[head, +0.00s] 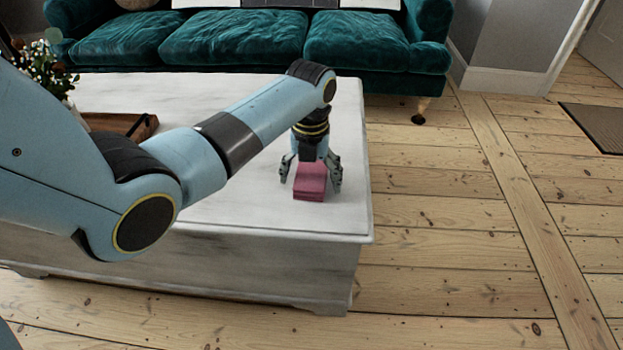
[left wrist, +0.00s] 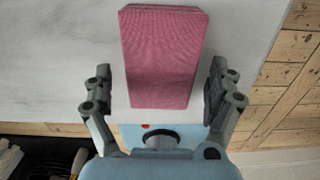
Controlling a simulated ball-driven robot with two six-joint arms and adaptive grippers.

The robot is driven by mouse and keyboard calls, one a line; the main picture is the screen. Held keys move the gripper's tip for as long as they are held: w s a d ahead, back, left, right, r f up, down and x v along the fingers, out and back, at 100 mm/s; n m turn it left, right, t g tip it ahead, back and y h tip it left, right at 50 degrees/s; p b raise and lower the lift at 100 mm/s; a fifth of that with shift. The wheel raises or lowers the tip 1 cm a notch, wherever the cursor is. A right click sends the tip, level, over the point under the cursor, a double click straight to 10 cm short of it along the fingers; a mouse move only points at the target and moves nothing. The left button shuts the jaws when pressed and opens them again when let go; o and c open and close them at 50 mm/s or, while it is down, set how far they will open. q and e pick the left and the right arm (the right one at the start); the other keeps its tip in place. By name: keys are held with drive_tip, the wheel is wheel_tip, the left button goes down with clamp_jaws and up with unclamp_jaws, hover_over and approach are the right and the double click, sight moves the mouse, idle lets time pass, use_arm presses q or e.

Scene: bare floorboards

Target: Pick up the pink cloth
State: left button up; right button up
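The pink cloth (head: 310,182) is a folded block lying on the white table (head: 240,218) near its right front corner. My left gripper (head: 311,184) is above it, pointing down, with one finger on each side of the cloth. In the left wrist view the cloth (left wrist: 165,55) lies between the two spread fingers of my left gripper (left wrist: 160,100). A gap shows on the left side; the right finger is close to the cloth, and I cannot tell whether it touches. My right gripper is not in view.
A wooden tray (head: 125,125) and a plant with white flowers (head: 45,70) are at the table's left, partly behind my left arm. A green velvet sofa (head: 240,38) stands behind the table. The floorboards (head: 450,230) to the right are clear, up to a dark mat (head: 600,122).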

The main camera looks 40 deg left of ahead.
sight(312, 180)
use_arm(q)
drive_tip(key=c, duration=1.2)
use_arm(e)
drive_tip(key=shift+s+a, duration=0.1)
